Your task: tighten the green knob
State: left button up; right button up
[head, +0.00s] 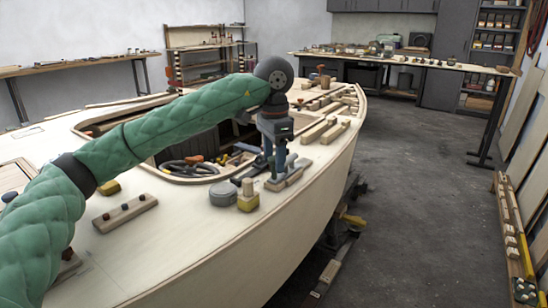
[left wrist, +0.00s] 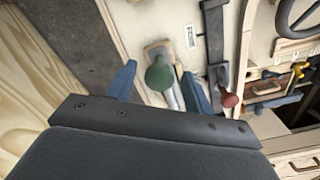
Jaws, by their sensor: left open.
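The green knob (left wrist: 160,74) shows in the left wrist view as a rounded top on a pale stem, over a small wooden block. My left gripper (head: 274,166) points down at the boat's deck in the head view. Its two blue fingers are open and apart. In the left wrist view the knob appears between them, with a gap on each side; I cannot tell how far below the fingertips it is. In the head view I cannot make out the knob clearly at the gripper. My right gripper is not in view.
A red knob (left wrist: 229,100) with a dark bar is right of the fingers in the wrist view. On the deck, a grey round canister (head: 222,194), a yellow-based block (head: 248,201) and a wooden strip (head: 125,213) stand near the gripper. An open hatch with a steering wheel (head: 187,168) is behind.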

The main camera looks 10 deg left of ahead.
aim_at(274, 158)
pick_arm(q)
notch_tip(274, 158, up, 7)
jog(key=shift+f+p, duration=0.1)
jog(key=shift+p, duration=0.5)
jog(key=shift+r, duration=0.35)
